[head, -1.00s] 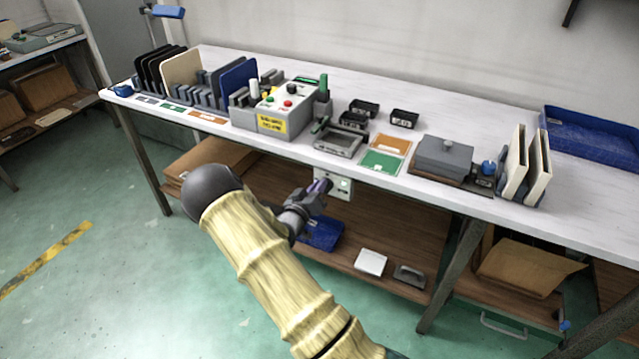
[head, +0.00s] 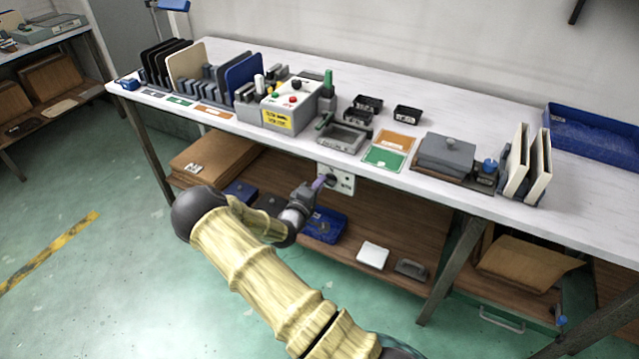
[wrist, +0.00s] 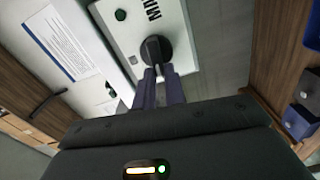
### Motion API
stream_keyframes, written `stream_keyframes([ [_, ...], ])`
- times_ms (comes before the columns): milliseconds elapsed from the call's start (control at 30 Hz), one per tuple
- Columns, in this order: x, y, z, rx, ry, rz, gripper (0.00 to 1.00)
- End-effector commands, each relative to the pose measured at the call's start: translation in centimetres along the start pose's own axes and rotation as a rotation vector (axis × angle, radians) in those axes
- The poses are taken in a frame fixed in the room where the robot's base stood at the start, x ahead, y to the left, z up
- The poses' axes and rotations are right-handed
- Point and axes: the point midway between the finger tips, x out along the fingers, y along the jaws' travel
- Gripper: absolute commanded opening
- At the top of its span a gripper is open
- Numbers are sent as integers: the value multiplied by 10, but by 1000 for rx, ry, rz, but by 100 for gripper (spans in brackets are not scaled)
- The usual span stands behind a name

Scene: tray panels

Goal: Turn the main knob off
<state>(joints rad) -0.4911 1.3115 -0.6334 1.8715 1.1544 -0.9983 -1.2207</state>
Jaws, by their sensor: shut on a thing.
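The main knob (wrist: 157,49) is a round black dial with a raised grip bar, on a pale panel (wrist: 186,20) marked with partly visible black lettering. In the head view the panel (head: 347,181) hangs under the front edge of the bench. My gripper (wrist: 158,73) has its two dark purple fingers closed on the knob's grip bar. In the head view my gripper (head: 321,183) reaches the panel from the front left and covers part of the knob.
The white bench top (head: 240,142) overhangs the panel. Below is a wooden shelf (head: 325,262) with a blue tray (head: 325,226), a white box (head: 372,256) and a bench leg (head: 452,268) to the right. A printed sheet (wrist: 58,42) shows left of the panel in the wrist view.

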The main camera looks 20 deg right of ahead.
Motion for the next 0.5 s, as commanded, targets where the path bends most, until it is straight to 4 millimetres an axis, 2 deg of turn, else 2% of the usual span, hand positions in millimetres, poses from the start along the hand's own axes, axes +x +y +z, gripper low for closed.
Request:
stream_keyframes([
  [200, -1, -3, -2, -104, 5, -2, 0],
  [500, -1, -4, -2, -147, 5, -3, 0],
])
